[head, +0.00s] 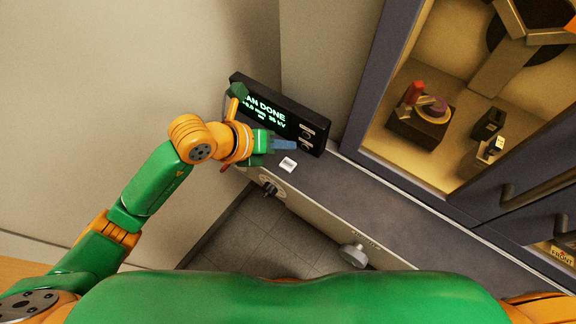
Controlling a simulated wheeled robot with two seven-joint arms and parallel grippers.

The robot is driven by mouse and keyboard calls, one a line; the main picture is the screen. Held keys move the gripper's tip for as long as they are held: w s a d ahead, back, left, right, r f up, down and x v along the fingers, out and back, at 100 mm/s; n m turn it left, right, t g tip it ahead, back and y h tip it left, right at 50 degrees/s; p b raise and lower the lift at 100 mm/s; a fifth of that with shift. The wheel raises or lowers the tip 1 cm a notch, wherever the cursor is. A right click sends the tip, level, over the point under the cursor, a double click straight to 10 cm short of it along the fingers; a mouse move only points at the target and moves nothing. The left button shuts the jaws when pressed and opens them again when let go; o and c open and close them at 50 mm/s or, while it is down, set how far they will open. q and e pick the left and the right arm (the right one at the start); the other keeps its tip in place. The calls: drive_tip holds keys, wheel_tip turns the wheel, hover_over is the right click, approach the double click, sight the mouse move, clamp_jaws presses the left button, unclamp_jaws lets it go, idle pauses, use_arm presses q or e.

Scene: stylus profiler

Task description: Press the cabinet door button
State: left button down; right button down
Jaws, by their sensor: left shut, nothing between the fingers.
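A black display panel (315,128) with green text ending in "AN DONE" stands on the grey ledge of the cabinet. Small round controls (306,131) show on its right part. My left gripper (292,145) is shut and empty, its fingertips in front of the panel's lower right part. I cannot tell whether they touch it. The cabinet door (371,90) has a dark frame and a window. My right gripper is out of view.
Behind the window is a dark block (421,122) with a red part and a round piece on top. Dark handles (507,195) show at the right. A dark knob (270,188) and a grey round knob (353,255) stick out from the ledge's front. The ledge's middle (400,220) is clear.

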sight(285, 168)
use_arm(q)
wheel_tip(285, 168, down, 6)
drive_tip(key=b, duration=0.4)
drive_tip(key=shift+r, duration=0.2)
drive_tip(key=shift+r, duration=0.1)
idle(1.4)
drive_tip(key=shift+f+b, duration=0.3)
drive_tip(key=shift+f, duration=0.1)
drive_tip(key=shift+f+b, duration=0.35)
drive_tip(key=shift+f, duration=0.05)
idle(0.4)
drive_tip(key=shift+r, duration=0.1)
drive_tip(key=shift+r+p, duration=0.7)
drive_tip(key=shift+r, duration=0.05)
